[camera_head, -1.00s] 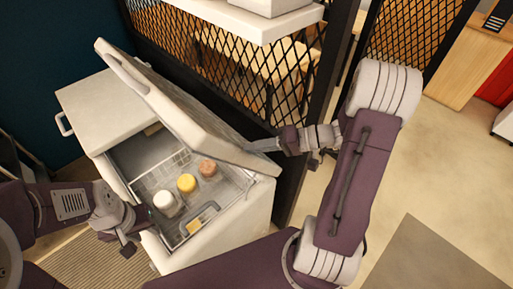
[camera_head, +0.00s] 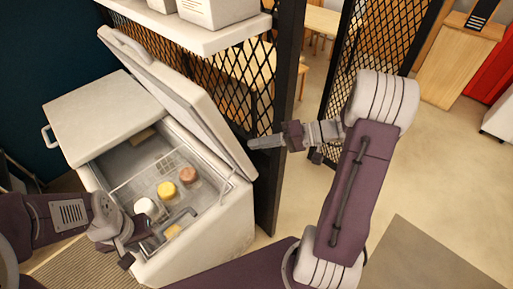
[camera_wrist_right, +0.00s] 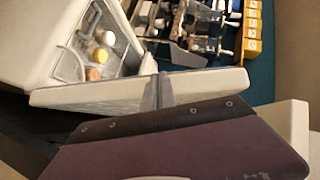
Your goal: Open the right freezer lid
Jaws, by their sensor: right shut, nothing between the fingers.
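The white chest freezer (camera_head: 205,235) stands left of centre in the head view. Its right lid (camera_head: 190,100) is raised and tilted steeply, with its handle (camera_head: 122,42) at the upper end. The left lid (camera_head: 95,115) is down. My right gripper (camera_head: 255,142) is shut and empty, just right of the raised lid's edge. In the right wrist view its fingers (camera_wrist_right: 159,88) overlap the lid's edge (camera_wrist_right: 85,93); contact cannot be told. My left gripper (camera_head: 135,252) is at the freezer's front left rim, its jaws too unclear to read.
White, yellow (camera_head: 167,190) and brown-topped tubs stand in the freezer's wire basket. A black mesh partition (camera_head: 262,85) and a white shelf (camera_head: 225,38) stand close behind the lid. Open floor (camera_head: 450,185) lies to the right.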

